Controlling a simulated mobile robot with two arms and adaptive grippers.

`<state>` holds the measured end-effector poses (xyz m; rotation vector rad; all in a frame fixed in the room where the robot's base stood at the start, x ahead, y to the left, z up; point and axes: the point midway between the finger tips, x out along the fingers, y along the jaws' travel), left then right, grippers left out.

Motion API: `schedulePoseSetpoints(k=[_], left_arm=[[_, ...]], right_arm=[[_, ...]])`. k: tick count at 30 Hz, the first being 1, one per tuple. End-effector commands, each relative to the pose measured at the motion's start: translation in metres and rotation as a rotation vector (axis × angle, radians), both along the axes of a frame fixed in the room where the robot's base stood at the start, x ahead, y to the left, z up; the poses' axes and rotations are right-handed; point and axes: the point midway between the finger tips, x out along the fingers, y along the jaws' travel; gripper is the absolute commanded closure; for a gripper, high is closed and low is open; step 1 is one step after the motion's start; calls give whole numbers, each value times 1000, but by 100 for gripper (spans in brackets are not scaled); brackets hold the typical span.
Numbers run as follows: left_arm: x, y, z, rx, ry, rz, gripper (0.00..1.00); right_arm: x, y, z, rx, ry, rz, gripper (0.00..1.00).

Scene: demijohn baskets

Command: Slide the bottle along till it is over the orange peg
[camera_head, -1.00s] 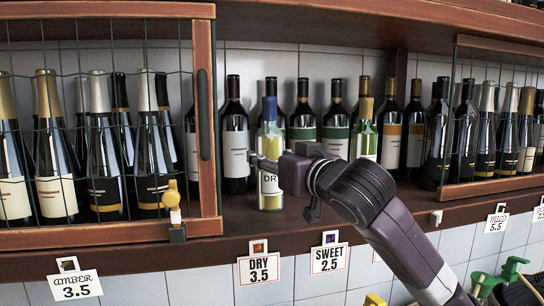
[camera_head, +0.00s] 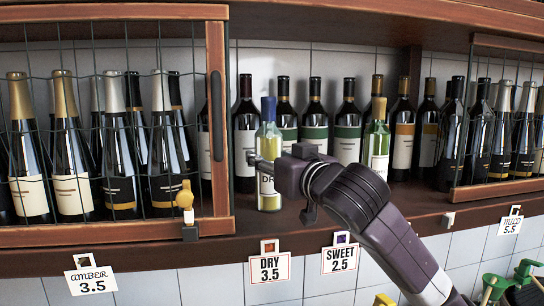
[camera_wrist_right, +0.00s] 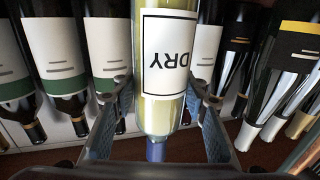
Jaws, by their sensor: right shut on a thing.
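The bottle (camera_head: 268,150) has pale yellow glass, a blue cap and a white label reading DRY. It stands upright at the front of the shelf. My right gripper (camera_head: 271,168) comes from the right and is shut on its middle, hiding part of the label. In the right wrist view the bottle (camera_wrist_right: 165,100) sits between the two fingers, upside down in the picture. An orange-brown square peg (camera_head: 269,247) shows on the shelf's front edge, above the DRY 3.5 tag (camera_head: 270,269). The bottle is nearly straight above it. My left gripper is not in view.
A green-yellow bottle (camera_head: 377,140) stands to the right, behind my arm. Dark bottles line the back. A wire-fronted wooden rack (camera_head: 218,110) is close on the left. The SWEET 2.5 tag (camera_head: 341,259) has a purple square (camera_head: 342,238). Bare shelf lies around the bottle's base.

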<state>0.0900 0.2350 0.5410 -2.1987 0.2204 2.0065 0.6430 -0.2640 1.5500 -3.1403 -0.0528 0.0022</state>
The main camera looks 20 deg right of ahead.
Motion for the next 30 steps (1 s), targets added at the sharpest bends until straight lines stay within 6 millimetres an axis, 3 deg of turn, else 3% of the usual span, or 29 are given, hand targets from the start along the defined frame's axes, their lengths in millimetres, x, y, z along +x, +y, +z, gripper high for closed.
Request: schedulePoseSetpoints(k=[30], left_arm=[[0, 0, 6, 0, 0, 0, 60]], right_arm=[[3, 14, 3, 0, -5, 1, 100]])
